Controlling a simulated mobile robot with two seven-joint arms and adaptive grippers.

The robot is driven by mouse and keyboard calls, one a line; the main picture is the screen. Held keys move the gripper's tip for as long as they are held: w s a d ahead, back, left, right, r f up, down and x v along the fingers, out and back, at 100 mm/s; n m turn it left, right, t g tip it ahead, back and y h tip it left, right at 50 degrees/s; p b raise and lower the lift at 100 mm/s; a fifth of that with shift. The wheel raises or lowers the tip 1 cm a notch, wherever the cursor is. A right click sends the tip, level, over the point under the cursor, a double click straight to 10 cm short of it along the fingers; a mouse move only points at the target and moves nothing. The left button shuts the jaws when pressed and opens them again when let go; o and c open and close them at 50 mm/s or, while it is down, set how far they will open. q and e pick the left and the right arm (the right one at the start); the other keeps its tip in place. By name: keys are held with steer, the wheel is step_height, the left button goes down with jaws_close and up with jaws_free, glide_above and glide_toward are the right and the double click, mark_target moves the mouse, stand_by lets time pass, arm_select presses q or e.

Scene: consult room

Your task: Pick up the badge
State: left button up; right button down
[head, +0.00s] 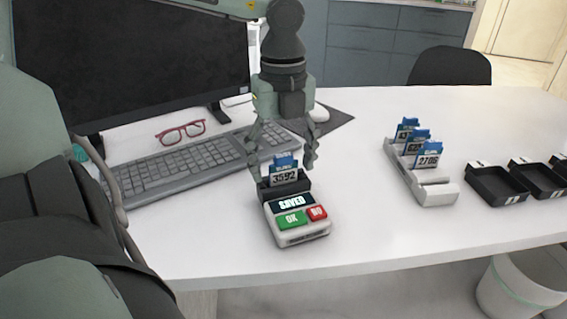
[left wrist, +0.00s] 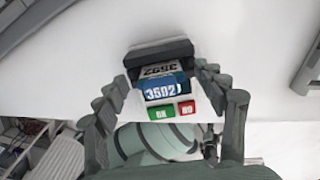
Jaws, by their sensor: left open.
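A blue and white badge (head: 284,178) marked 3592 stands upright in the slot of a small reader (head: 297,229). The reader has a dark display reading SAVED, a green OK button and a red NO button. My left gripper (head: 282,158) is open just above the reader, pointing down, with one finger on each side of the badge and apart from it. In the left wrist view the badge (left wrist: 160,92) shows between the open fingers, in front of the reader's dark slot block (left wrist: 158,53). My right gripper is not in view.
A keyboard (head: 190,163) and red glasses (head: 181,132) lie left of the reader, before a monitor (head: 130,60). A white rack (head: 437,194) with several blue badges stands to the right, beside black trays (head: 497,186). The white desk (head: 360,225) is clear between.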

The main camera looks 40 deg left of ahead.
arm_select(q)
steer(key=shift+f, duration=0.45)
steer(key=shift+c, duration=0.2)
steer(key=c, duration=0.9)
steer(key=shift+r, duration=0.15)
